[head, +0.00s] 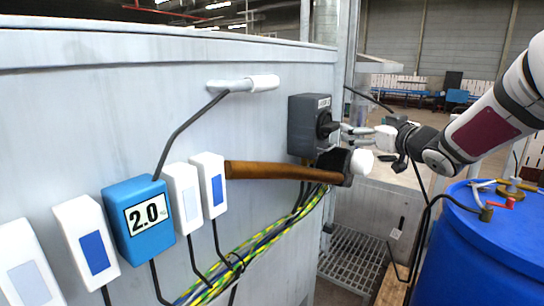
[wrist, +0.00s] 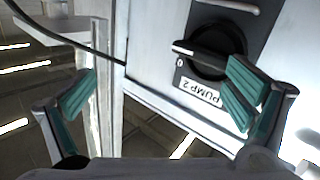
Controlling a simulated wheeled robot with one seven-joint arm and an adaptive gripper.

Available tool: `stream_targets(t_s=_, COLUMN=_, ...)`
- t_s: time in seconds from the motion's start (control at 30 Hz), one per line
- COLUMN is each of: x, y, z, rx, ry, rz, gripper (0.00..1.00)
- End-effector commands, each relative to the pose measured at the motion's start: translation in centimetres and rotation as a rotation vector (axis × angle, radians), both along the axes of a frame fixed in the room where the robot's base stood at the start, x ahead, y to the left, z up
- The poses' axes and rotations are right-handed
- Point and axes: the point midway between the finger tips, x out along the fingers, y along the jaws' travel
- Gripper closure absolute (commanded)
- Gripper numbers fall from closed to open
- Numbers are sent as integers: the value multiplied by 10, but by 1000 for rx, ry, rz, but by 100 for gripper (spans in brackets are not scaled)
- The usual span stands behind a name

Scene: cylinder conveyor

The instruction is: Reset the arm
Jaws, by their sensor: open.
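My gripper (head: 352,130) reaches in from the right in the head view, its fingertips close to a dark grey switch box (head: 302,128) on the cabinet's wall. I cannot tell from this view whether they touch it. In the wrist view my gripper (wrist: 162,95) is open, with its teal finger pads wide apart and nothing between them. The switch box's black rotary knob (wrist: 208,52) and its "PUMP 2" label (wrist: 200,92) lie near the right finger. The knob's handle lies roughly level in that view.
A mallet (head: 275,172) with a wooden handle is just below the switch box. The pale cabinet (head: 120,100) fills the left, with a blue "2.0" box (head: 140,245), several white boxes and cables. A blue drum (head: 480,255) stands under my arm at right. Metal grating (head: 350,260) lies below.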

Motion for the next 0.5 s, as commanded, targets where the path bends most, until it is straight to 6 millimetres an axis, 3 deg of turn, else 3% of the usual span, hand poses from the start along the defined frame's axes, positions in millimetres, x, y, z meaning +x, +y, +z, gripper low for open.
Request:
stream_targets(t_s=0.1, x=-25, y=-3, z=9, rx=-54, ry=74, rz=-124, gripper=3)
stream_targets(t_s=0.27, x=-69, y=-11, z=8, rx=-98, ry=199, rz=-277, gripper=3)
stream_targets(t_s=0.5, x=-161, y=-15, z=-12, rx=-115, ry=429, rz=-441, gripper=3)
